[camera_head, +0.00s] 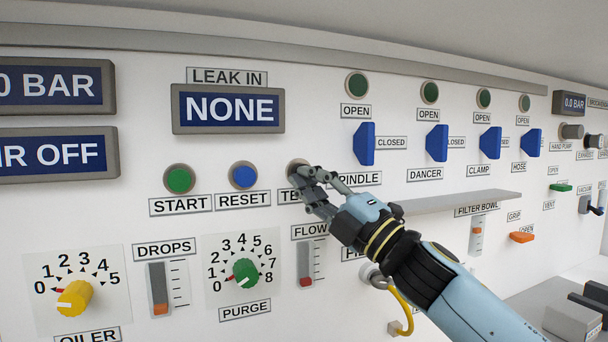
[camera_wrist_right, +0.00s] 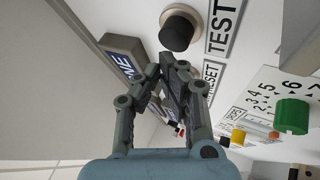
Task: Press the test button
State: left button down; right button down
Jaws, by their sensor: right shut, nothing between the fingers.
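The test button is a dark round knob in a grey-beige ring (camera_wrist_right: 178,31), beside the upright TEST label (camera_wrist_right: 224,28) in the wrist view. In the head view its ring (camera_head: 297,163) shows only in part, behind my fingers, and the TEST label is partly covered. My right gripper (camera_head: 304,173) is shut and empty, with its fingertips in front of the button. In the wrist view the fingertips (camera_wrist_right: 166,66) lie just below the button in the picture. I cannot tell whether they touch it. My left gripper is not in view.
The green START button (camera_head: 179,179) and blue RESET button (camera_head: 243,176) sit to the left. The LEAK IN display (camera_head: 228,109) juts out above them. Blue switches (camera_head: 364,144) and a grey shelf (camera_head: 450,202) are to the right. The FLOW slider (camera_head: 306,265) is below.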

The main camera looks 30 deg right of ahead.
jog(key=shift+w, duration=0.2)
jog(key=shift+w, duration=0.25)
jog(key=shift+w+d, duration=0.1)
jog(key=shift+w, duration=0.65)
dwell(1.1)
jog(key=shift+s, duration=1.2)
jog(key=s, duration=0.3)
jog(key=s+b, duration=0.1)
jog(key=s, duration=0.1)
jog(key=shift+a, duration=0.25)
